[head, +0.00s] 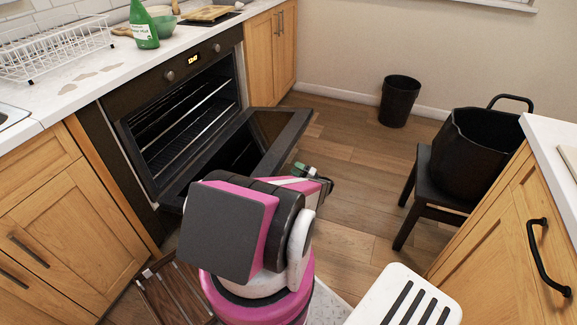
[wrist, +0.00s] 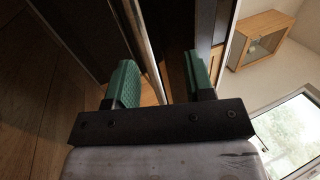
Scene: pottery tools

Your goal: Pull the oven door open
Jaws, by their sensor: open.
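The oven (head: 185,105) is built into the counter at the left in the head view, with its wire racks showing. Its black door (head: 290,138) is hinged low and tilted well down and out from the opening. My gripper (head: 308,172) is at the door's outer side, partly hidden by my arm. In the wrist view my gripper (wrist: 161,80) has its two green fingers apart. A thin pale metal bar (wrist: 149,45) runs between them, with no clear contact. I cannot tell for sure that it is the door handle.
A black bin (head: 399,102) is by the back wall. Wooden cabinets (head: 60,215) flank the oven. The wood floor (head: 350,150) between door and chair is clear.

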